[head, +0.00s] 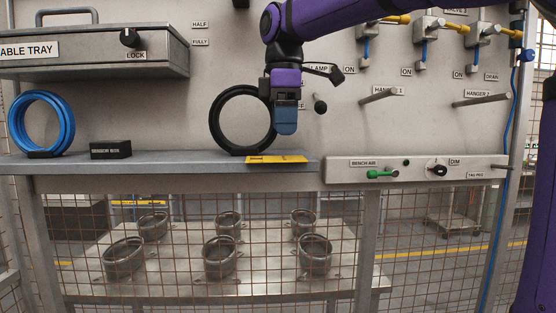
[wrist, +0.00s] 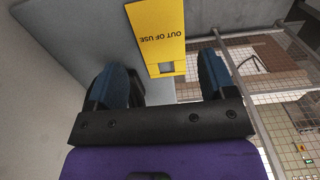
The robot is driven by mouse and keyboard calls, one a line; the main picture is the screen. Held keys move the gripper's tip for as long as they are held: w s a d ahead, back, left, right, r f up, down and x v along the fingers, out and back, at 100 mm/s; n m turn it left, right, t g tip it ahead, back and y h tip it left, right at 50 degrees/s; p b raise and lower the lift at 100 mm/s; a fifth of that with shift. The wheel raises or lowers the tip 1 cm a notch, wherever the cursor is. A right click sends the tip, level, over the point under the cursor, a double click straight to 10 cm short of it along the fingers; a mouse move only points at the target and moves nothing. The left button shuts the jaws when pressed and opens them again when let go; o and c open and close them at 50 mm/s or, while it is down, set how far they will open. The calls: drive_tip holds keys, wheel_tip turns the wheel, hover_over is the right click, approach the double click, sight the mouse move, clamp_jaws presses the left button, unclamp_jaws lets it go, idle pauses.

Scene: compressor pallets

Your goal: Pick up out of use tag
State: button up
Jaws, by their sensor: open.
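The out of use tag (head: 276,159) is a flat yellow card lying on the grey shelf, at its front edge near the right end. It also shows in the wrist view (wrist: 161,34), with its printed words upside down and a small grey patch at its near end. My gripper (head: 286,132) points down above the tag in the head view. In the wrist view my gripper (wrist: 158,85) has its two blue fingers spread wide, with the near end of the tag showing between and beyond them. Nothing is held, and the tag appears apart from the fingers.
A black ring (head: 216,130) stands on the shelf (head: 190,165) just left of my gripper. A blue ring (head: 66,124) and a sensor box (head: 110,150) stand farther left. Wire mesh lies below.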

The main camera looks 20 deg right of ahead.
sight(284, 158)
wheel_tip(284, 158, down, 5)
drive_tip(key=shift+f, duration=0.1)
drive_tip(key=shift+c, duration=0.4)
drive_tip(key=c, duration=0.6)
